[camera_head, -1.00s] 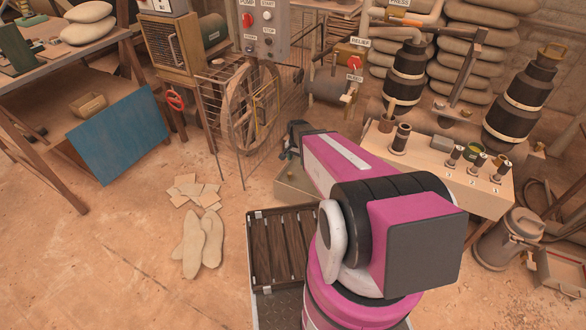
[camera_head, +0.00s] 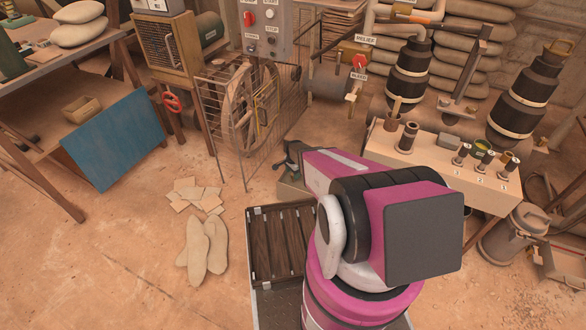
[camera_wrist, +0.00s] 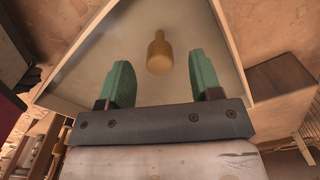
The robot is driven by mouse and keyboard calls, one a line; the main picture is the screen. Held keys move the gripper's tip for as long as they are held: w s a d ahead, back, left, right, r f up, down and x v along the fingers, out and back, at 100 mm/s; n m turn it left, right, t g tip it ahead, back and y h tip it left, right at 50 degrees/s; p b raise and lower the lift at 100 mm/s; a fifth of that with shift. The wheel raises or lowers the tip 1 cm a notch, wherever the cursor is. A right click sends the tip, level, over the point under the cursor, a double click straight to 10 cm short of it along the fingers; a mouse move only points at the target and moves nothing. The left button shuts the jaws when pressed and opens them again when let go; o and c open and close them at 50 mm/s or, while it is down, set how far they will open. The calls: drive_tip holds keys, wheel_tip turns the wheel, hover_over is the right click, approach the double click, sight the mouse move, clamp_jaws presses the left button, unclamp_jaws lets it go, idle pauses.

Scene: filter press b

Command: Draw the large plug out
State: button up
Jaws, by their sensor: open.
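A tan, bottle-shaped piece (camera_wrist: 159,54) with a narrow neck shows in the wrist view inside a shallow, pale-walled tray (camera_wrist: 232,62). It may be the large plug; I cannot tell for sure. My gripper (camera_wrist: 159,72) is open, its two green fingers apart on either side of the piece's lower end in the picture. I cannot tell whether they are at its height, and no contact shows. In the head view my gripper (camera_head: 287,157) is a small dark shape over the tray (camera_head: 291,195), partly hidden by my arm; the piece is hidden there.
A pale bench (camera_head: 440,165) with small numbered fittings stands to the right. A wire guard (camera_head: 232,120) around a wheel stands behind the tray. A slatted crate (camera_head: 282,245) is in front.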

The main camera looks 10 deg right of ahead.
sight(293, 181)
wheel_tip(293, 181, down, 6)
drive_tip(key=shift+r, duration=0.25)
drive_tip(key=c, duration=1)
